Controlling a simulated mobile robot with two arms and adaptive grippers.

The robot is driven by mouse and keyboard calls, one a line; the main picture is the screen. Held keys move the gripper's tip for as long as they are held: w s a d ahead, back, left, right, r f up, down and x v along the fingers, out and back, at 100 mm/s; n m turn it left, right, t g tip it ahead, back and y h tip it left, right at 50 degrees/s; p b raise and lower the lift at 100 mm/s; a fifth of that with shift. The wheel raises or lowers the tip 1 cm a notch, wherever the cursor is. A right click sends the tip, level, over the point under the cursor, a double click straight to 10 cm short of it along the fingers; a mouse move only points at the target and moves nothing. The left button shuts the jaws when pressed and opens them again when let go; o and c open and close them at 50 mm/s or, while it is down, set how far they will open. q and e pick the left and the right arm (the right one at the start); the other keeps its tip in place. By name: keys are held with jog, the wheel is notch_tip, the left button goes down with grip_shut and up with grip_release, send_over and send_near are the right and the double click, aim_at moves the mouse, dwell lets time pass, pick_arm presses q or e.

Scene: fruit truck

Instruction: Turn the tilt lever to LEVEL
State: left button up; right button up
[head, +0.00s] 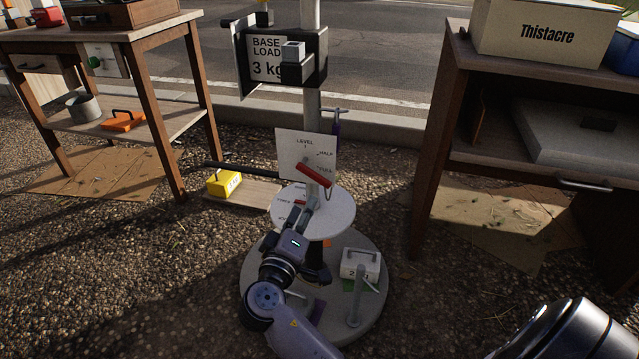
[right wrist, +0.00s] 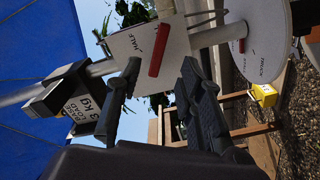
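The white tilt panel (head: 291,150) stands above a round white disc in the head view, marked LEVEL at the top, then HALF and FULL down its right side. The red tilt lever (head: 314,174) slants down to the right, just below the FULL mark. My right gripper (head: 316,197) is just in front of and below the lever. In the right wrist view, my right gripper (right wrist: 160,72) is open, with the red lever (right wrist: 159,50) showing between and beyond its fingertips. Whether a finger touches it, I cannot tell. My left gripper is out of view.
A post carries a "BASE LOAD 3 kg" box (head: 316,60) behind the panel. A white weight (head: 361,264) sits on the round base (head: 375,310). A yellow weight (head: 224,183) lies on the left. Wooden tables stand left (head: 150,45) and right (head: 435,120).

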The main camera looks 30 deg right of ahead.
aim_at(319, 181)
jog(key=b+x, duration=0.2)
jog(key=x, duration=1)
jog(key=shift+w+b, duration=0.15)
jog(key=shift+b, duration=0.15)
jog(key=shift+f, duration=0.1)
grip_shut()
